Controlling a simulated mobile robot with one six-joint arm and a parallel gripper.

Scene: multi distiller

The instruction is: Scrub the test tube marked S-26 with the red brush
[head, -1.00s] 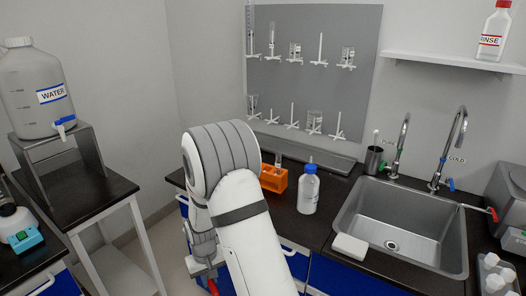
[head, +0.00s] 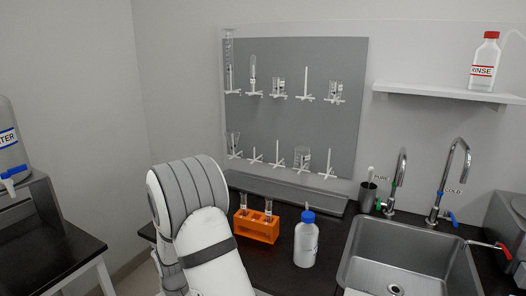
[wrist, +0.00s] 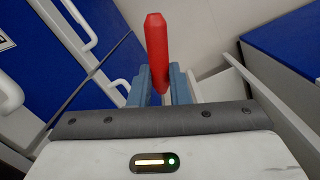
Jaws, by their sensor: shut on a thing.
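In the wrist view my gripper (wrist: 159,88) is shut on a red handle, the red brush (wrist: 157,45), which stands up between the blue-grey fingers. Its bristle end is hidden. My gripper is out of sight in the head view, below my white arm. An orange rack (head: 256,229) on the dark counter holds two glass test tubes, a left tube (head: 243,203) and a right tube (head: 268,209). The marking S-26 cannot be read on either tube.
A blue-capped bottle (head: 306,243) stands right of the rack, beside the steel sink (head: 365,245). A drying board (head: 300,125) with glassware on pegs hangs behind. In the wrist view, blue cabinet fronts (wrist: 35,65) and white handles (wrist: 113,90) are close to my gripper.

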